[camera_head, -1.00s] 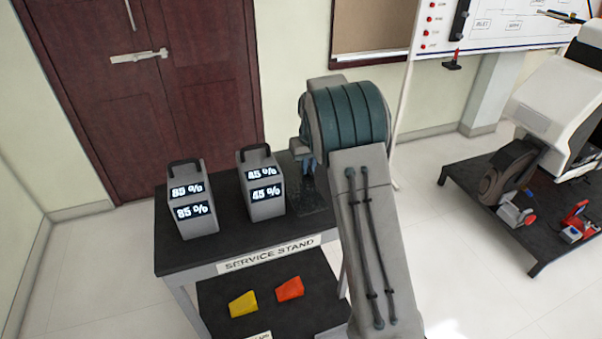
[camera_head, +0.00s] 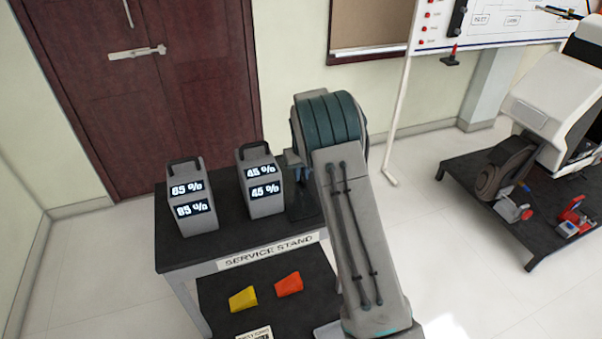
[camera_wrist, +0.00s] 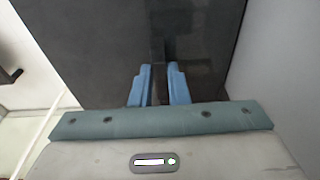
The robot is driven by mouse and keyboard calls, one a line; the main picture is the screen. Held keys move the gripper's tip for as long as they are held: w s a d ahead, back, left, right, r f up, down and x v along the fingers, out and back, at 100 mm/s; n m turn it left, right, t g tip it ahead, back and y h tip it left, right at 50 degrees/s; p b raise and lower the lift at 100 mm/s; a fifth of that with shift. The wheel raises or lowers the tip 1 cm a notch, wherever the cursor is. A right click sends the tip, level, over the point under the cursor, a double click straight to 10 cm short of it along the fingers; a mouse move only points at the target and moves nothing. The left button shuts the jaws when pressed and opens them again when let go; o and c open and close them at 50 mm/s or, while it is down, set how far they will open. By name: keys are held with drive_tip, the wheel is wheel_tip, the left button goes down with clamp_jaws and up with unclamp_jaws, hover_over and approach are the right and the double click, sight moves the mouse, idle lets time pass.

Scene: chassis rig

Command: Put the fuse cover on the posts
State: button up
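My gripper (camera_wrist: 159,68) shows in the wrist view as two blue fingers with a narrow gap between them. A dark strip shows in and beyond this gap; I cannot tell whether it is a held thing, a shadow or a reflection. In the head view my gripper is low over the right end of the service stand's dark top (camera_head: 225,238), mostly hidden behind my arm. I cannot make out the fuse cover or the posts for certain in either view.
Two grey boxes with percent displays (camera_head: 193,196) (camera_head: 260,181) stand upright on the stand, left of my gripper. A yellow block (camera_head: 243,299) and an orange block (camera_head: 289,285) lie on the lower shelf. A dark platform (camera_head: 480,190) with a white machine (camera_head: 548,105) stands at the right, across clear floor.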

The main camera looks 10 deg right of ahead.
drive_tip(key=shift+o, duration=1.4)
wheel_tip(320, 180, up, 12)
drive_tip(key=s+b, duration=0.1)
drive_tip(key=s, duration=0.1)
drive_tip(key=s+d+r, duration=0.2)
drive_tip(key=s+r, duration=0.4)
drive_tip(key=s, duration=0.3)
drive_tip(key=s+m+t, duration=0.1)
drive_tip(key=s+m, duration=0.1)
drive_tip(key=s, duration=2.6)
drive_tip(key=shift+s+d, duration=0.2)
drive_tip(key=shift+s, duration=0.1)
drive_tip(key=shift+o, duration=0.5)
drive_tip(key=shift+s+f, duration=0.3)
drive_tip(key=shift+s, duration=0.2)
